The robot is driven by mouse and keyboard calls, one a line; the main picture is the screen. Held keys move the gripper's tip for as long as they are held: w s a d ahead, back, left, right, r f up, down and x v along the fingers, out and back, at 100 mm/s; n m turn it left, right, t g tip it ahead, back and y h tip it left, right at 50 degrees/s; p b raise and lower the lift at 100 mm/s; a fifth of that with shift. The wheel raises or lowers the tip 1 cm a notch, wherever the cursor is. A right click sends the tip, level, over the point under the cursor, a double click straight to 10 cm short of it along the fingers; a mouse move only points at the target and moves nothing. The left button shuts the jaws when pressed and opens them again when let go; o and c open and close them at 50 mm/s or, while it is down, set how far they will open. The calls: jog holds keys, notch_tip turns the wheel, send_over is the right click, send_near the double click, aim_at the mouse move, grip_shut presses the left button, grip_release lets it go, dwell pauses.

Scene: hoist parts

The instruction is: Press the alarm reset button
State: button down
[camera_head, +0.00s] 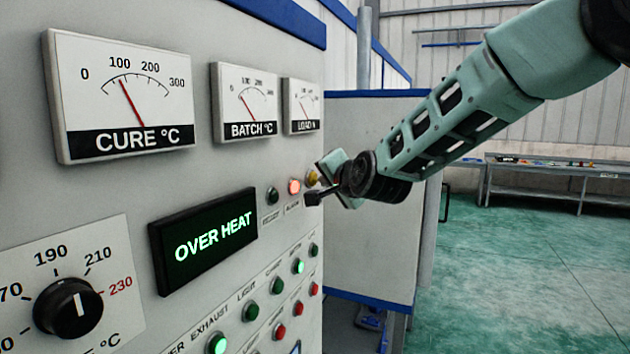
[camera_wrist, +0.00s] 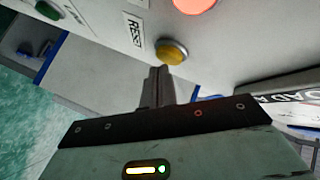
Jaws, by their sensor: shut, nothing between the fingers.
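The alarm reset button is a yellow domed button in a metal ring on the grey panel, seen in the wrist view (camera_wrist: 171,51) beside a label partly reading RESET. In the head view the yellow button (camera_head: 312,177) is at the panel's right edge, right of a lit red lamp (camera_head: 294,187). My gripper (camera_wrist: 160,70) is shut and empty. Its fingertips are very close to the button's edge in the wrist view; I cannot tell whether they touch it. In the head view my gripper (camera_head: 313,198) reaches the panel from the right, its tip just below the button.
A display (camera_head: 203,242) reads OVER HEAT. Gauges (camera_head: 122,97) are above it, a black knob (camera_head: 68,307) is at lower left, and rows of green and red buttons (camera_head: 278,285) lie below. A workbench (camera_head: 560,172) stands far right, with open green floor before it.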

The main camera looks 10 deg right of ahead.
jog(key=shift+w+a, duration=0.3)
jog(key=shift+a, duration=0.1)
dwell(0.7)
jog(key=shift+s+d, duration=0.1)
jog(key=shift+s+d+b, duration=0.4)
jog(key=shift+d+b, duration=0.2)
jog(key=shift+b, duration=0.2)
jog(key=shift+d, duration=0.1)
jog(key=s+d+b, duration=0.1)
jog(key=d+b, duration=0.1)
jog(key=b, duration=0.1)
jog(key=s+d+b, duration=0.2)
jog(key=shift+b, duration=0.4)
